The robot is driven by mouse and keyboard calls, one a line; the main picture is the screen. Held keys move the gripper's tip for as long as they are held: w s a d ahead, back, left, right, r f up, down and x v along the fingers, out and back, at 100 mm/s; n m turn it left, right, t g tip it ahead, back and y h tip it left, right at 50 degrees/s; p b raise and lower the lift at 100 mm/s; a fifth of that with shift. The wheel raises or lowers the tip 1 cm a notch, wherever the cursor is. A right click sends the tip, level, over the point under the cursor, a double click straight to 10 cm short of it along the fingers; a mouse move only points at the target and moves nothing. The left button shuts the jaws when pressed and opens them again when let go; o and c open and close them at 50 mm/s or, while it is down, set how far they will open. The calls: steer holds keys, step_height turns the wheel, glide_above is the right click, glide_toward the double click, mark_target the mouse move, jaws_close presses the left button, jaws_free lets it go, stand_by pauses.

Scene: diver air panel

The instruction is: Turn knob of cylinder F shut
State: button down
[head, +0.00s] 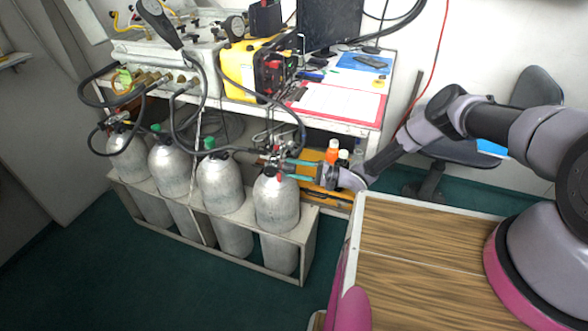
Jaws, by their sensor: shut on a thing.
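Several grey gas cylinders stand in a row in the head view. The rightmost cylinder (277,206) has its valve at the top, below the table edge. My gripper (284,170) reaches in from the right with its two teal fingers on either side of the valve knob at the top of that cylinder. It is shut on this knob, which the fingers and fittings mostly hide. A small red spot shows by the fingertips. No letter can be read on the cylinders, so I cannot tell from a label which one is F.
A pale rack (309,243) holds the cylinders. Black hoses (303,128) loop down close to the valves. A table (372,119) with a yellow case (240,72) and a monitor (331,24) stands above and behind. Bottles (332,151) stand near my wrist.

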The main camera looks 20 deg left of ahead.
steer(key=shift+f+m, duration=0.1)
steer(key=shift+m, duration=0.5)
steer(key=shift+c, duration=1.5)
jaws_free()
steer(key=shift+d, duration=0.1)
steer(key=d, duration=1)
steer(key=shift+w+d+f, duration=0.2)
steer(key=shift+w+d, duration=0.15)
